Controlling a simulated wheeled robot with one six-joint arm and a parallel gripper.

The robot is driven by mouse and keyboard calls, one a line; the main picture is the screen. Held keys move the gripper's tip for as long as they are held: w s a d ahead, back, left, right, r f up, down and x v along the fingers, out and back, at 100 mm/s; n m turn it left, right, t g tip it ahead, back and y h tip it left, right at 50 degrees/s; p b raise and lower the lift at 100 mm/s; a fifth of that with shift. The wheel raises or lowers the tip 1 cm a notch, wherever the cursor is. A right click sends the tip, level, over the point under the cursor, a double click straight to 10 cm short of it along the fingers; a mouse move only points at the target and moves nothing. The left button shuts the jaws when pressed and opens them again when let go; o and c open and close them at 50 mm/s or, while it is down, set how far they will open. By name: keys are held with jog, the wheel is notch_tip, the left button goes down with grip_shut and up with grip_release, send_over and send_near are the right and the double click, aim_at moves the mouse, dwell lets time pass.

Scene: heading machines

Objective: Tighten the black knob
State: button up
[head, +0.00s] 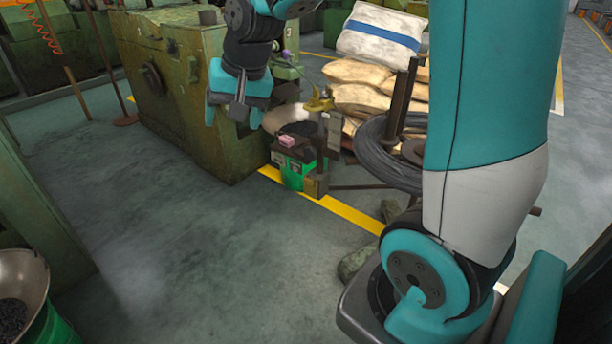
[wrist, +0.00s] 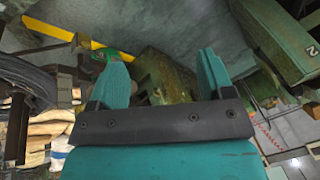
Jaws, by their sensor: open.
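A dark round knob-like part (head: 152,80) sits on the side face of the green machine (head: 205,135) in the head view. I cannot tell for sure that it is the black knob. My gripper (head: 234,116) hangs in front of the machine's right part, to the right of that round part and apart from it. In the wrist view my gripper (wrist: 163,62) has its two teal fingers spread wide with nothing held. Part of the green machine (wrist: 165,72) shows beyond and between the fingers. No black knob can be made out clearly in the wrist view.
A green bin (head: 292,175) with a pink item (head: 287,141) stands right of the machine. Stacked sacks (head: 362,90) and a dark wire coil (head: 385,160) lie farther right. A metal bowl (head: 15,285) is at lower left. Grey floor (head: 190,270) in front is clear.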

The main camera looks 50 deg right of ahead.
jog(key=w+d+f+m+h+b, duration=0.1)
jog(key=w+d+f+m+b, duration=0.2)
jog(key=d+f, duration=0.3)
jog(key=w+d+f+m+h+b, duration=0.2)
jog(key=w+d+f+m+b, duration=0.15)
jog(key=d, duration=0.55)
jog(key=m+h+b, duration=0.3)
jog(key=m+b, duration=0.1)
jog(key=m, duration=0.2)
send_near(311, 150)
jog(key=shift+t, duration=0.4)
jog(key=b+x, duration=0.1)
jog(key=x, duration=0.3)
jog(key=b+x, duration=0.1)
jog(key=x, duration=0.2)
jog(key=b+x, duration=0.1)
jog(key=x, duration=0.3)
jog(key=shift+s+d+f, duration=0.1)
jog(key=shift+f, duration=0.35)
jog(key=c, duration=0.9)
